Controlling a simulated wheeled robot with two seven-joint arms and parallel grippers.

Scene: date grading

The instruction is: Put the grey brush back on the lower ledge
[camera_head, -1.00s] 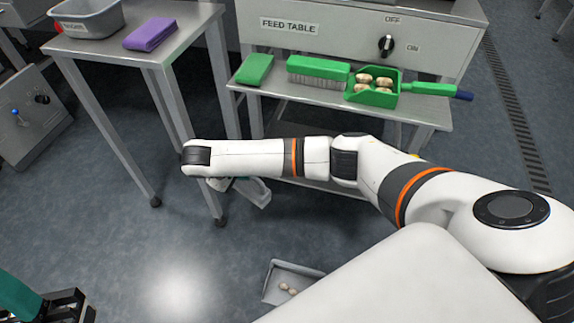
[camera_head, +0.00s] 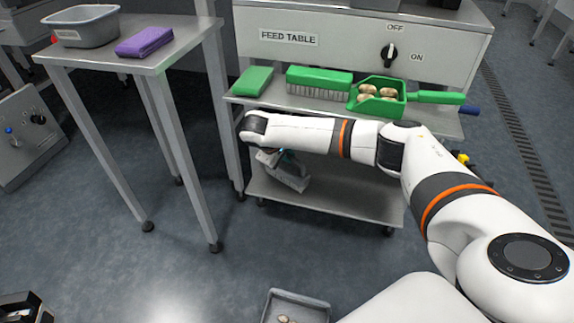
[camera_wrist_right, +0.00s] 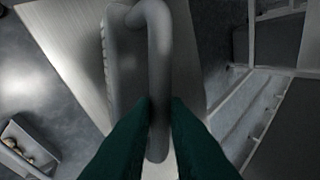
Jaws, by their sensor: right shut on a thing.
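The grey brush (camera_head: 291,176) hangs from my right gripper (camera_head: 268,157), over the left end of the lower ledge (camera_head: 340,200) of the cart. In the right wrist view the green fingers of my right gripper (camera_wrist_right: 160,125) are shut on the looped handle of the grey brush (camera_wrist_right: 125,70). The pale lower ledge (camera_wrist_right: 65,45) shows beyond it; I cannot tell whether the brush touches it.
The upper shelf (camera_head: 440,122) holds a green cloth (camera_head: 253,81), a green brush (camera_head: 320,76) and a green scoop (camera_head: 395,105) with several dates. A side table (camera_head: 185,45) stands left with a grey tub (camera_head: 82,28) and purple cloth (camera_head: 144,42).

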